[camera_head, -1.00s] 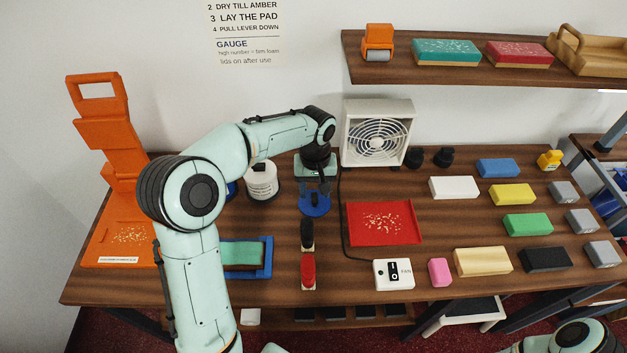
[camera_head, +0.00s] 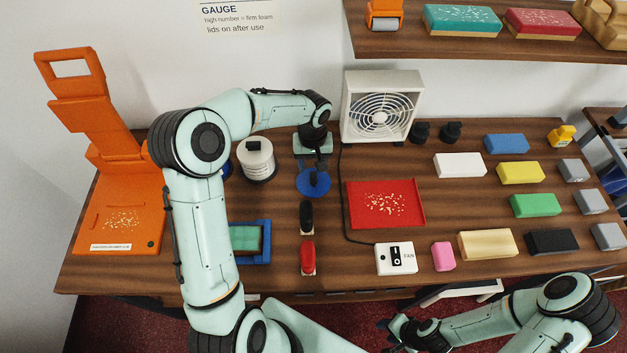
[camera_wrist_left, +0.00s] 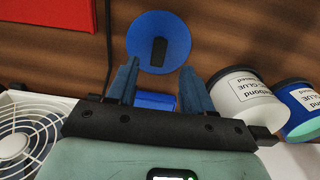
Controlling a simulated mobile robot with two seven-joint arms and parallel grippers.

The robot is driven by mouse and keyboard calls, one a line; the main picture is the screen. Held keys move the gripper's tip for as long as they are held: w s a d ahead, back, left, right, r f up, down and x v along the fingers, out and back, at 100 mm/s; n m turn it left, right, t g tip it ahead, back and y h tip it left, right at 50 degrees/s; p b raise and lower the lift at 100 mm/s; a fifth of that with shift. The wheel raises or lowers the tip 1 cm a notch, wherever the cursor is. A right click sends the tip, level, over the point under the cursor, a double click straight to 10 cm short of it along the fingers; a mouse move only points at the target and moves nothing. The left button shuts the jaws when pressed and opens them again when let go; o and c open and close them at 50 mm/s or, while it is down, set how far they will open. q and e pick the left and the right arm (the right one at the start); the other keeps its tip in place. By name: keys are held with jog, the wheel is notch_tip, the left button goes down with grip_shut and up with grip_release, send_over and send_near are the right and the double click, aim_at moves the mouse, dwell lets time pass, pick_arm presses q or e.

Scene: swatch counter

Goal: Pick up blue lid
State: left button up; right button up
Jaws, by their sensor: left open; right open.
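The blue lid (camera_head: 313,182) is a round disc lying on the wooden counter, left of the red tray. In the left wrist view the lid (camera_wrist_left: 159,43) shows whole, with a dark raised grip on its middle. My left gripper (camera_head: 318,166) points down over the lid in the head view. In the left wrist view my left gripper (camera_wrist_left: 158,72) is open, with its two blue fingers apart and nothing between them. The lid lies beyond the fingertips there. My right gripper (camera_head: 396,331) is low in front of the counter, away from the lid.
A white glue jar (camera_head: 256,160) stands left of the lid, with a blue jar (camera_wrist_left: 298,106) beside it. The white fan (camera_head: 379,110) stands behind to the right. The red tray (camera_head: 350,216) and two brushes (camera_head: 307,256) lie nearby. The orange press (camera_head: 112,215) is far left.

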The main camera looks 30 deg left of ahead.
aim_at(314, 176)
pick_arm(q)
notch_tip(314, 176, down, 5)
jog(key=shift+w+f+p, duration=0.1)
jog(key=shift+w+p, duration=0.05)
jog(key=shift+p, duration=0.2)
grip_shut()
